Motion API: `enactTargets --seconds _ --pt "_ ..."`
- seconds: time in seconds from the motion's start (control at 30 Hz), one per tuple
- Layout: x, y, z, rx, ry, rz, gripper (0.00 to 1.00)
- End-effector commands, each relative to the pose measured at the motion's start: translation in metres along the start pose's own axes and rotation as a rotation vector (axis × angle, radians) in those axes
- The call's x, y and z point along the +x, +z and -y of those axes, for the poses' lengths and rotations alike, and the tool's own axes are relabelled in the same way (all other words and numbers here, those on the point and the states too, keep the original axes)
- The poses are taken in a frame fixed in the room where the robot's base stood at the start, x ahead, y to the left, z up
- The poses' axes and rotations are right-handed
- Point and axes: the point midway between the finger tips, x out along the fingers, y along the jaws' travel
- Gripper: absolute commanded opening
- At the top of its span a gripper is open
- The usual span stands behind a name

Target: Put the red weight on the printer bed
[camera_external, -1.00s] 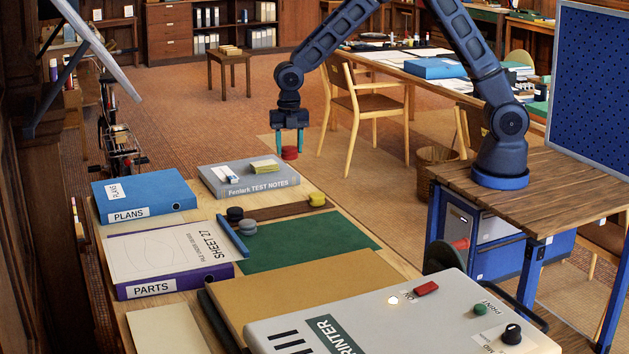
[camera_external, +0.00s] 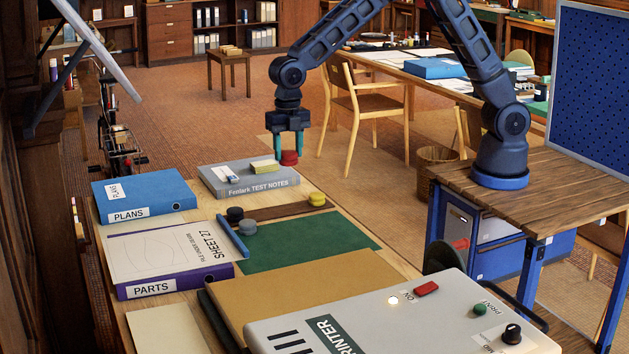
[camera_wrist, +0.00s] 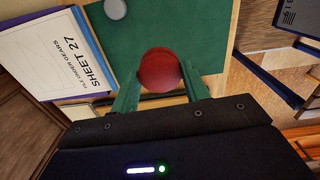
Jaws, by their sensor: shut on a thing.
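My gripper (camera_external: 291,150) is shut on the red weight (camera_external: 289,158), a small round piece. It holds the weight in the air near the right edge of the grey TEST NOTES binder (camera_external: 266,184). In the wrist view the red weight (camera_wrist: 160,68) sits between the green fingertips. The grey printer (camera_external: 400,315) stands at the front right, marked PRINTER, with a red switch and knobs on top. A green sheet (camera_external: 305,240) lies flat behind it, beside a tan panel (camera_external: 300,283). I cannot tell which surface is the printer bed.
A blue PLANS binder (camera_external: 143,192) and a PARTS binder (camera_external: 165,255) lie at left. A black weight (camera_external: 235,214), a grey weight (camera_external: 247,227) and a yellow weight (camera_external: 317,199) stand around the green sheet. A blue bar (camera_external: 232,237) edges it. Its middle is clear.

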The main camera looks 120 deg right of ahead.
Motion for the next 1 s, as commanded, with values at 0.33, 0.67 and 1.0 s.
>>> enactTargets --seconds 0.33,0.67,1.0 --pt "-0.013 -0.147 -0.033 -0.224 0.001 0.000 0.07" --pt "-0.025 -0.280 -0.037 -0.415 0.003 0.000 0.07" --pt "-0.030 -0.345 -0.029 -0.507 0.003 0.000 0.07"
